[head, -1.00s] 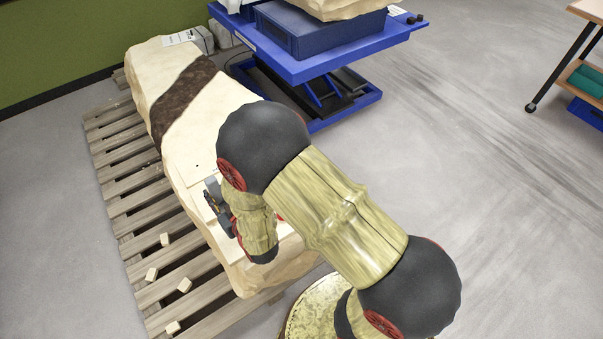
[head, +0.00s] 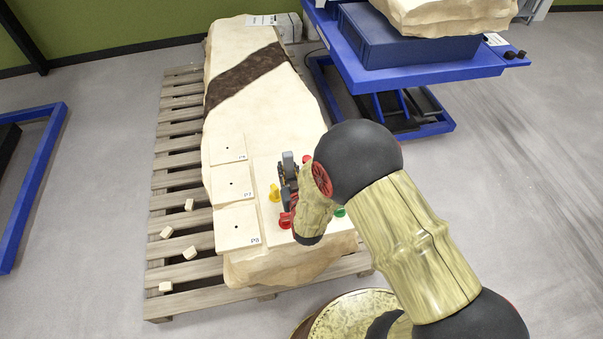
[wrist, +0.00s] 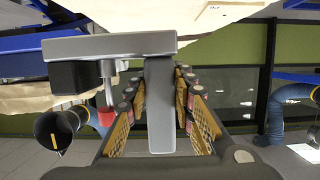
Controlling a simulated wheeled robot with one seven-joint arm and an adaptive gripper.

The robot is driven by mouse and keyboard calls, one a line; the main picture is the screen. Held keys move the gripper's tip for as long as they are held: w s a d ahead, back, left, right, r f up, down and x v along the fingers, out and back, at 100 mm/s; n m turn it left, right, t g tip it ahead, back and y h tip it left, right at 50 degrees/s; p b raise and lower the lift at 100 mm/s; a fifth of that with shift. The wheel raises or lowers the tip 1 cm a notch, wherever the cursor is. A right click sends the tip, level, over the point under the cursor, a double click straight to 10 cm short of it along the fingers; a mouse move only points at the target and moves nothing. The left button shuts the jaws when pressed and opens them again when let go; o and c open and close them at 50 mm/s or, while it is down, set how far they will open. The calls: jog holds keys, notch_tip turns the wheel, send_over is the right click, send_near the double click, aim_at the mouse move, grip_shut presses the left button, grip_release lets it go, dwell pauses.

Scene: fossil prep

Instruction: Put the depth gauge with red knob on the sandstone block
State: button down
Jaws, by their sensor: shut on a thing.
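The depth gauge (wrist: 160,105) is a grey metal T-shaped piece with a dark block and a red knob (wrist: 107,118) on one side. My gripper (wrist: 161,85) is shut on its stem, with the tan finger pads on either side. In the head view my gripper (head: 289,183) is low over the near right part of a long pale stone slab (head: 225,120) with a brown band, which looks like the sandstone block. My arm hides part of that area. I cannot tell whether the gauge touches the slab.
Flat tiles marked P6 (head: 228,149), P7 (head: 232,183) and P8 (head: 236,227) lie on the slab's left side. A yellow piece (head: 275,194), a red piece (head: 285,220) and a green piece (head: 340,212) stand near my gripper. A blue lift table (head: 420,65) stands behind right.

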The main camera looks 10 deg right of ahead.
jog(key=shift+w+d+f+b, duration=0.75)
jog(key=shift+w+f, duration=0.6)
jog(key=shift+w, duration=0.3)
jog(key=shift+w+d+f+b, duration=0.7)
jog(key=shift+w+f, duration=0.6)
jog(key=shift+w, duration=0.35)
jog(key=shift+w+d+f+b, duration=0.7)
jog(key=shift+w+f, duration=0.65)
jog(key=shift+w, duration=0.3)
jog(key=shift+w+d+f+b, duration=0.15)
jog(key=shift+f+b, duration=0.65)
jog(key=shift+f, duration=0.85)
jog(key=shift+f, duration=0.15)
jog(key=c, duration=1.6)
grip_release()
jog(key=shift+f, duration=0.15)
jog(key=shift+o, duration=0.5)
